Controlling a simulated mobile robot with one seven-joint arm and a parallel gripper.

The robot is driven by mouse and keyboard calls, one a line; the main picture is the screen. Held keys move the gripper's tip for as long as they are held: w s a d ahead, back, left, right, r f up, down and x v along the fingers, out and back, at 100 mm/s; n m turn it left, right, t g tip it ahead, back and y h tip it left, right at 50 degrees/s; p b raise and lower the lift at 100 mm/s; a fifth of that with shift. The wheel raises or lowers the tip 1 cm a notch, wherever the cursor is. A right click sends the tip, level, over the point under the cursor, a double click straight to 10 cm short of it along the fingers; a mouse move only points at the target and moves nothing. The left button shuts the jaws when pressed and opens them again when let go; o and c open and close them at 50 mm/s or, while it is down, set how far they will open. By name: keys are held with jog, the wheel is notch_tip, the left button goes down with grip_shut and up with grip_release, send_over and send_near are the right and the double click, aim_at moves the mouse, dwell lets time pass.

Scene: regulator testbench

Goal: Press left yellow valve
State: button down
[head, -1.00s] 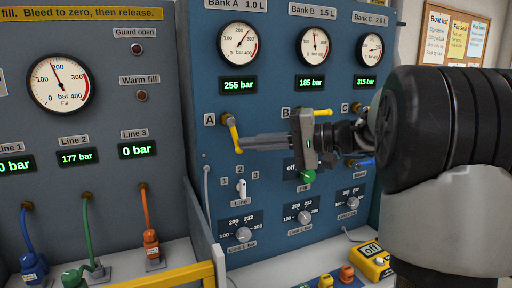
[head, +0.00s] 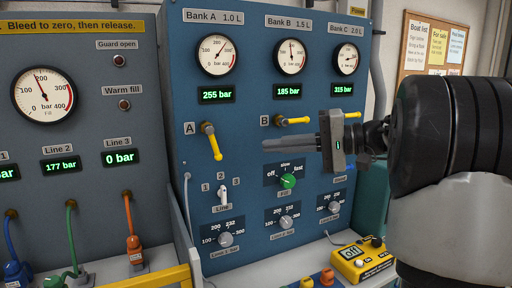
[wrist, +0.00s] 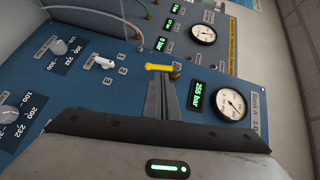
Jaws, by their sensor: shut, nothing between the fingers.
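The left yellow valve (head: 213,143) is the lever beside label A on the blue panel, under the 255 bar display. Its handle points down and slightly right. My gripper (head: 265,145) is shut and empty, its fingers pointing left across the panel. In the head view the fingertips end to the right of the handle, with a gap of panel showing between. In the wrist view the yellow valve (wrist: 160,67) lies just beyond the tips of my gripper (wrist: 165,80). The frames do not show the depth between them clearly.
The Bank B yellow lever (head: 293,121) lies just above my fingers, pointing right. Another yellow lever (head: 352,114) is partly hidden by my wrist. A green knob (head: 288,181) sits below my fingers. A white switch (head: 222,194) is under the A lever.

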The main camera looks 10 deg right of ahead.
jog(key=shift+v, duration=1.05)
